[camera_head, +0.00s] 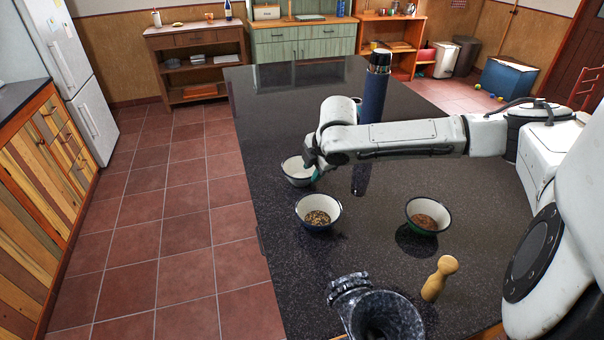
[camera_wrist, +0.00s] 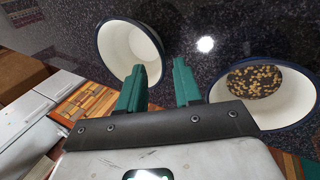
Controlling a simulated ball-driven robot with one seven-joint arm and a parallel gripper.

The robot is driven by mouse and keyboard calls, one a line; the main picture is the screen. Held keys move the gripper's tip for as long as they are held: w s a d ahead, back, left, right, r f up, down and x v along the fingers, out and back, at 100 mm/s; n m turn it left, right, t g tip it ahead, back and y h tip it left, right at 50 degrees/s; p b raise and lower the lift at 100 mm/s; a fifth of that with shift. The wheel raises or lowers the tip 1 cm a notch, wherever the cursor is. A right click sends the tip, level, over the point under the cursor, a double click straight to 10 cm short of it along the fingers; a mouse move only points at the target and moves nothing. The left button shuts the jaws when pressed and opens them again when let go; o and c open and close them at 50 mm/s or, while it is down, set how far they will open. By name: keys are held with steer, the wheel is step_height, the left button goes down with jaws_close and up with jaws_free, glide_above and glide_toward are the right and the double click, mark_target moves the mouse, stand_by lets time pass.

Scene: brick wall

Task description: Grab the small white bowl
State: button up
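The small white bowl (camera_head: 296,174) stands empty on the dark speckled counter, near its left edge. It also shows in the wrist view (camera_wrist: 122,45), white inside with a dark rim. My gripper (camera_head: 317,173) is at the bowl's right side in the head view and hides part of its rim. In the wrist view my gripper (camera_wrist: 158,63) has its two teal fingers apart with nothing held between them. The left finger overlaps the bowl's near right rim there; whether it touches, I cannot tell.
A bowl with grainy contents (camera_head: 318,216) stands just in front and also shows in the wrist view (camera_wrist: 291,100). A green-rimmed bowl (camera_head: 421,215), a wooden pestle (camera_head: 439,278), a dark stone mortar (camera_head: 380,312) and a tall blue flask (camera_head: 374,92) share the counter (camera_head: 290,100).

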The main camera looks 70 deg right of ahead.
steer(key=x, duration=0.3)
steer(key=p+x, duration=0.1)
steer(key=x, duration=0.1)
steer(key=shift+s+f, duration=0.1)
steer(key=shift+s, duration=0.15)
jaws_close()
